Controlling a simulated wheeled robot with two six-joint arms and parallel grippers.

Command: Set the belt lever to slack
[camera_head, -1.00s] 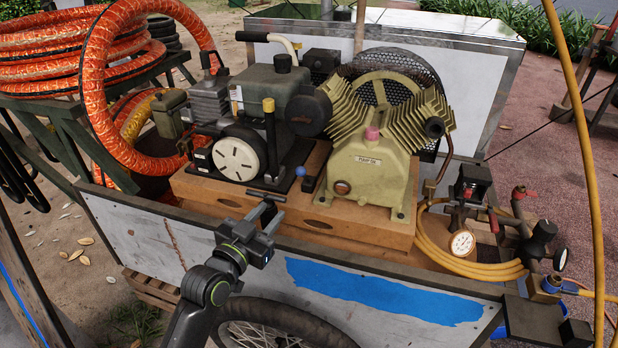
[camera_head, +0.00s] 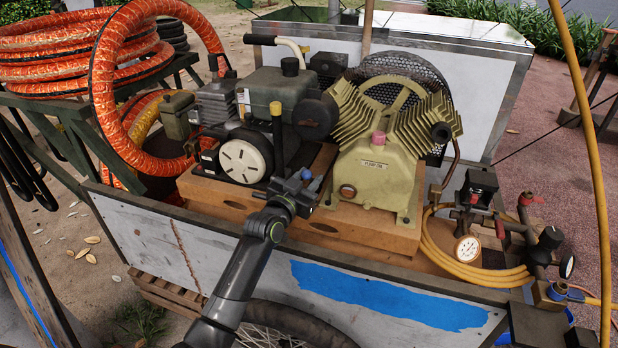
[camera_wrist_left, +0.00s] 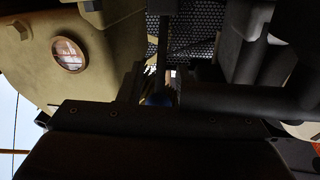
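A small lever with a blue ball knob (camera_head: 306,174) stands between the engine and the pump; I take it for the belt lever. My left gripper (camera_head: 308,184) reaches over the cart's near wall and is right at this knob. In the left wrist view the blue knob (camera_wrist_left: 160,98) shows low between the two dark fingers (camera_wrist_left: 158,85). The fingers stand apart with the knob between them, but the dark picture does not show whether they press on it. The lever's lower part is hidden by my gripper. My right gripper is not in view.
The tan pump (camera_head: 375,175) is close to the right of my gripper. The engine's white round cover (camera_head: 243,162) and a yellow-capped post (camera_head: 277,125) are close to the left. A gauge (camera_head: 467,248) and yellow hose lie at the right. The cart wall (camera_head: 150,235) runs below my arm.

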